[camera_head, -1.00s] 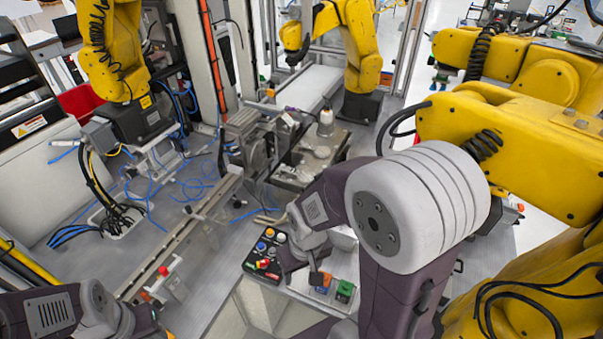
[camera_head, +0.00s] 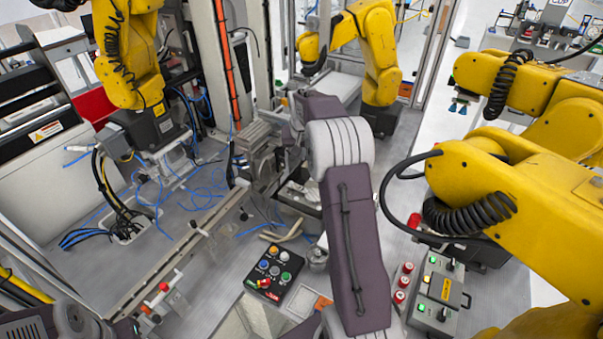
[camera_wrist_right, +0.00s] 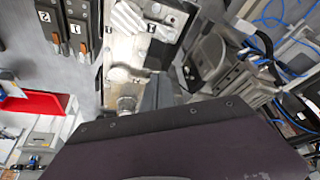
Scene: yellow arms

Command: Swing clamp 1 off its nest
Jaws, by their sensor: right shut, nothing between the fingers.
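In the right wrist view, two dark bars with pale number plates and orange ends lie at upper left. The plate on the right-hand bar (camera_wrist_right: 76,28) looks like a 1, and the left-hand bar (camera_wrist_right: 45,16) looks like a 2. A bright metal fixture (camera_wrist_right: 120,73) with small dark marks lies beside them. I cannot tell clamp 1 or its nest surely among these parts. My right gripper (camera_wrist_right: 162,92) is shut and empty, close over the fixture's edge; contact is unclear. In the head view my right arm hides the gripper and much of the fixture (camera_head: 300,197).
A button panel (camera_head: 273,273) lies in front of the fixture. A control box (camera_head: 437,293) with red buttons beside it stands at right. Yellow robot arms (camera_head: 500,190) crowd the right side and back. Blue cables (camera_head: 190,180) lie on the deck at left.

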